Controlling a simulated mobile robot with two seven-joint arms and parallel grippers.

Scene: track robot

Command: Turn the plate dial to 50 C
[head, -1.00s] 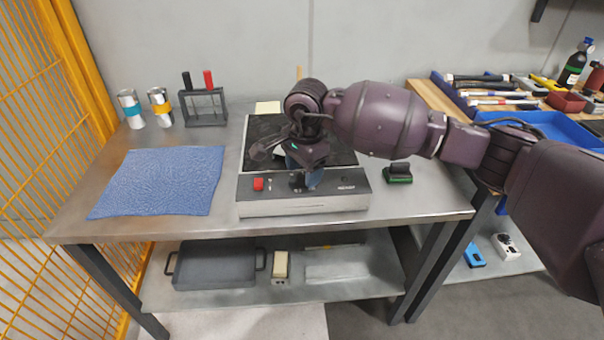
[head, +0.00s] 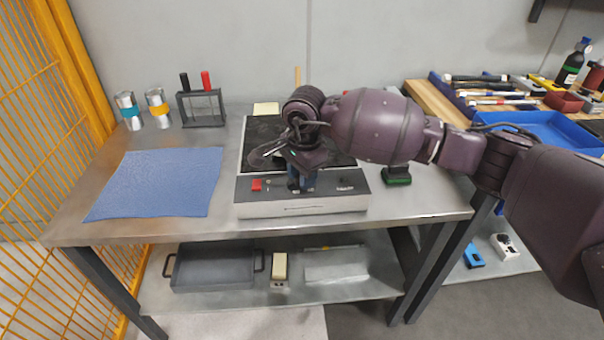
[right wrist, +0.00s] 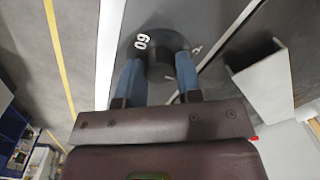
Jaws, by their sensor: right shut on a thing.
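The hot plate (head: 300,207) stands on the metal table, with a dark top and a front panel carrying a red switch (head: 257,185). My right gripper (head: 301,186) points down at the middle of the front panel. In the right wrist view its two blue fingers (right wrist: 159,62) are shut on the dark round dial (right wrist: 143,55), one on each side of the knob. The marking "60" shows on the dial's skirt, near the left finger. The pointer mark and the rest of the scale are partly hidden. My left gripper is out of view.
A blue mat (head: 160,182) lies left of the plate. A small dark green-based object (head: 397,175) is close to its right, under my arm. Two cans and a rack (head: 203,108) stand at the back left. Blue trays are at right.

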